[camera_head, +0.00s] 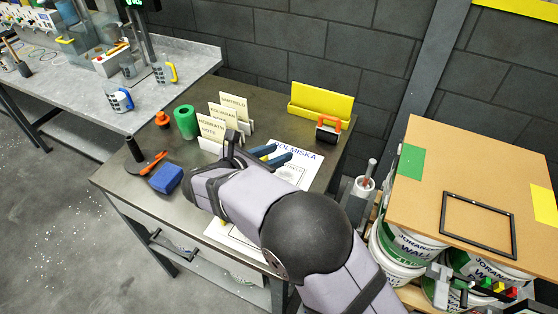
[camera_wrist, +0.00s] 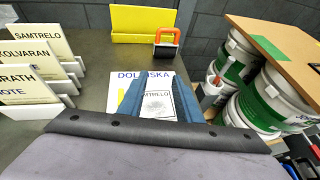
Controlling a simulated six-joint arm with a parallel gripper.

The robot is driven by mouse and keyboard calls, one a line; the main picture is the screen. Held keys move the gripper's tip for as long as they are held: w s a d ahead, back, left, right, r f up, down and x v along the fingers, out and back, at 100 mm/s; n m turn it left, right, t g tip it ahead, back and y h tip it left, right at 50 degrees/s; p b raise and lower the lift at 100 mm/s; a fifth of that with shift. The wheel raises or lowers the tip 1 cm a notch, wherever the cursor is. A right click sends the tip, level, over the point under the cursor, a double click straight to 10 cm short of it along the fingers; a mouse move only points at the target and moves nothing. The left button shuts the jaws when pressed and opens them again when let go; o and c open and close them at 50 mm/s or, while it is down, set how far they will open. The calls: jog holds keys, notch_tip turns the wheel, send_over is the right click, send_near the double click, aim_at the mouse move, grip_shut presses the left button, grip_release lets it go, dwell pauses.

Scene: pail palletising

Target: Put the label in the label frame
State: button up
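A white printed sheet headed "DOLMISKA" (camera_head: 300,158) lies on the dark table; it also shows in the wrist view (camera_wrist: 126,76). A printed area ending in "MTRELO" (camera_wrist: 157,104) shows between the fingers; whether it is a separate label I cannot tell. My gripper (camera_head: 282,151) is over the sheet with its two blue fingers apart, also seen in the wrist view (camera_wrist: 158,82). No object is clearly gripped. A thin black rectangular frame (camera_head: 443,212) lies on the brown board (camera_head: 420,160) at right, apart from my gripper. My arm hides part of the table.
Name cards in white holders (camera_head: 233,104) stand left of the sheet. A yellow tray (camera_head: 321,103) and an orange-handled tool (camera_head: 328,128) are behind it. A blue block (camera_head: 166,178) and a green roll (camera_head: 186,121) are further left. White pails (camera_head: 405,244) stand under the board.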

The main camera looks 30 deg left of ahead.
jog(key=m+g, duration=0.1)
jog(key=m, duration=0.3)
jog(key=a+f+m, duration=0.1)
jog(key=m, duration=0.4)
jog(key=a+f+m+g+y, duration=0.1)
jog(key=m, duration=0.3)
jog(key=shift+w+a+f+m+g, duration=0.15)
jog(key=shift+w+a+m+g, duration=0.15)
jog(key=shift+m, duration=0.1)
jog(key=shift+s+a+m+y, duration=0.1)
jog(key=shift+a+m+y, duration=0.2)
jog(key=shift+m, duration=0.8)
jog(key=m, duration=0.3)
jog(key=a+m, duration=0.1)
jog(key=shift+s+a+f+m+y, duration=0.1)
jog(key=shift+s+f+m+y, duration=0.15)
jog(key=shift+s+m+y, duration=0.05)
jog(key=m, duration=0.2)
jog(key=a+m, duration=0.1)
jog(key=m, duration=0.1)
jog(key=shift+s+f+g, duration=0.2)
jog(key=shift+g, duration=0.2)
jog(key=m, duration=0.4)
jog(key=shift+s+a+f+y, duration=0.1)
jog(key=shift+a+f+y, duration=0.05)
jog(key=shift+a+y, duration=0.15)
jog(key=m, duration=0.5)
jog(key=shift+a, duration=0.1)
